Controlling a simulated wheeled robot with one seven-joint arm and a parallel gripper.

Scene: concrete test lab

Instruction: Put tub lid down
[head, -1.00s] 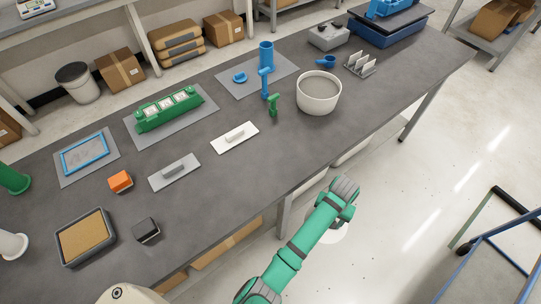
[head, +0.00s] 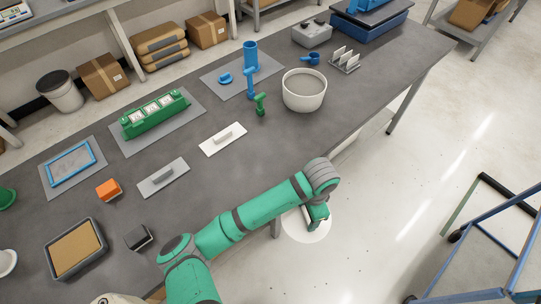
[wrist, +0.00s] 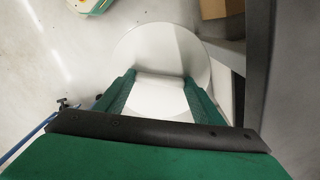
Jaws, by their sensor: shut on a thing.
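The tub lid (head: 300,232) is a round white disc. In the head view it is beyond the table's front edge, above the floor and partly hidden by my arm. In the wrist view the lid (wrist: 140,50) lies ahead of my gripper (wrist: 160,87), whose two green fingers are shut on its pale raised grip. My gripper (head: 316,217) points down in the head view. The white round tub (head: 304,97) stands uncovered on the table near its right part, with grey contents, apart from the lid.
The grey table (head: 225,195) has bare surface along its front middle. A green drill-like tool (head: 260,104) stands left of the tub. White (head: 223,139) and grey (head: 163,178) plates with handles lie further left. A blue-framed cart (head: 490,250) stands on the floor at right.

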